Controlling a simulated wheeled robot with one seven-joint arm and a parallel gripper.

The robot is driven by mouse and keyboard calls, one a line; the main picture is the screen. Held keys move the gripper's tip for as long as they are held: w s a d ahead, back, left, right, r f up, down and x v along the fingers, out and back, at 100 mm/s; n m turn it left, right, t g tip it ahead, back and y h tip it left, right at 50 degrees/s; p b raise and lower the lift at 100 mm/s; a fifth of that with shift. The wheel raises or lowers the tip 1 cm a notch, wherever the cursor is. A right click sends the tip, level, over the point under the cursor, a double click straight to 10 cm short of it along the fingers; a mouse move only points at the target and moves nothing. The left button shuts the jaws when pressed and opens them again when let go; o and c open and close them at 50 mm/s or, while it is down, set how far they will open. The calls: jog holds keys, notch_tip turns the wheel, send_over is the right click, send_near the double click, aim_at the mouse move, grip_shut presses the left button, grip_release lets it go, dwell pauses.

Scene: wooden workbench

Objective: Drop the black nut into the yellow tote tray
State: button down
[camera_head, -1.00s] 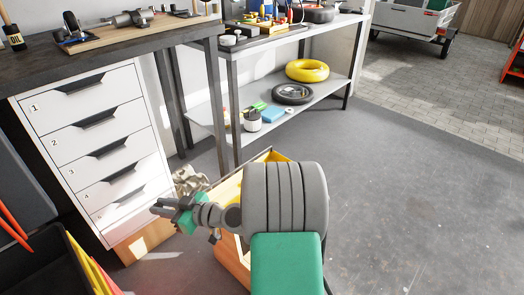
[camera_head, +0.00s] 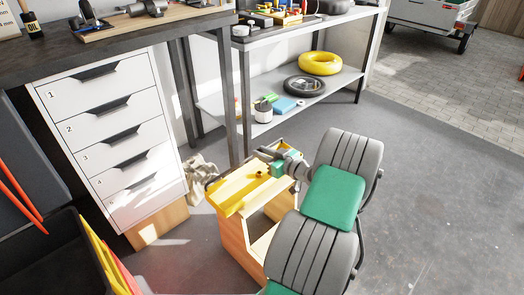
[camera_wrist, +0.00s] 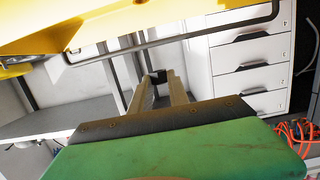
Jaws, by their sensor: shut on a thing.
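My gripper (camera_wrist: 158,84) is shut on the black nut (camera_wrist: 158,76), which shows as a small dark piece between the two fingertips in the wrist view. In the head view my gripper (camera_head: 264,173) is at the yellow tote tray (camera_head: 228,197), over its right part as seen there. The tray sits on top of a wooden stand. The tray's edge (camera_wrist: 110,38) also fills the top of the wrist view, close by. The nut is too small in the head view to tell clearly, and its height over the tray cannot be judged.
The white drawer cabinet (camera_head: 112,140) and dark workbench (camera_head: 150,42) stand at the left and back. A grey shelf unit (camera_head: 340,82) with a yellow ring (camera_head: 320,63) is behind. A dark bin (camera_head: 60,260) is at lower left. Floor (camera_head: 440,200) at the right is clear.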

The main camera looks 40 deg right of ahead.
notch_tip(320, 180, down, 4)
jog(key=shift+r+b, duration=0.2)
jog(key=shift+b, duration=0.45)
jog(key=c, duration=1.2)
grip_release()
jog(key=shift+r, duration=0.1)
jog(key=s, duration=0.2)
jog(key=s+r+p, duration=0.1)
jog(key=s, duration=0.2)
jog(key=s+p, duration=0.1)
jog(key=s, duration=0.1)
jog(key=shift+s+r, duration=0.2)
jog(key=shift+s, duration=0.1)
